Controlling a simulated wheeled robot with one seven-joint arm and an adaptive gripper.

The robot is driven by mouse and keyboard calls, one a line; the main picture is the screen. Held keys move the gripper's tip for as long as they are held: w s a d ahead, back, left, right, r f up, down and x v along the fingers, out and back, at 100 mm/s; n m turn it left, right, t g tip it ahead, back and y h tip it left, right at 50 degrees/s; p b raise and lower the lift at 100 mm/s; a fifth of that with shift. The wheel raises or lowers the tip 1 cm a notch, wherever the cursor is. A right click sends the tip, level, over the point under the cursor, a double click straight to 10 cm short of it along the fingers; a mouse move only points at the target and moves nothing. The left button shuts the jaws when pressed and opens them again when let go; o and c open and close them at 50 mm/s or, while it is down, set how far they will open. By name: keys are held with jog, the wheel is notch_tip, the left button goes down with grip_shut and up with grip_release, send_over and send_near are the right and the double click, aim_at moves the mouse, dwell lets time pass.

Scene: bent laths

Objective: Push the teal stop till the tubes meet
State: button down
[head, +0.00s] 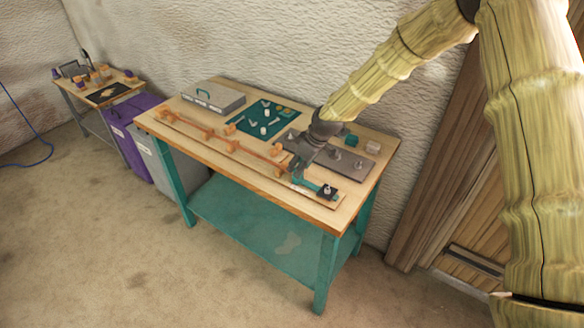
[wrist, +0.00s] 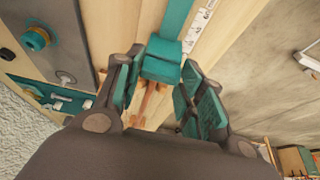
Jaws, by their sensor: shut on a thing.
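The teal stop (wrist: 162,60) sits between the fingers of my gripper (wrist: 157,85) in the wrist view, and the gripper is shut on it. A teal bar (wrist: 176,18) runs from it along the wooden board. In the head view my gripper (head: 297,170) is low over the right part of the board. Two thin copper-orange tubes lie in line in orange blocks: one to the left (head: 188,124), one nearer the gripper (head: 258,154). Whether their facing ends touch is too small to tell. The right tube's end at the stop is partly hidden by my gripper.
A white ruler strip (wrist: 199,28) runs beside the teal bar. A black clamp (head: 327,192) stands at the board's right end. Behind are a grey plate with knobs (head: 352,163), a teal mat with small parts (head: 254,127) and a grey toolbox (head: 212,97).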

jog(key=c, duration=0.9)
grip_release()
jog(key=shift+f, duration=0.2)
jog(key=shift+r, duration=0.15)
jog(key=shift+d+r, duration=0.15)
jog(key=shift+r, duration=0.3)
jog(key=v, duration=1.1)
jog(key=shift+s, duration=0.1)
jog(key=shift+s+f, duration=0.1)
jog(key=shift+f, duration=0.05)
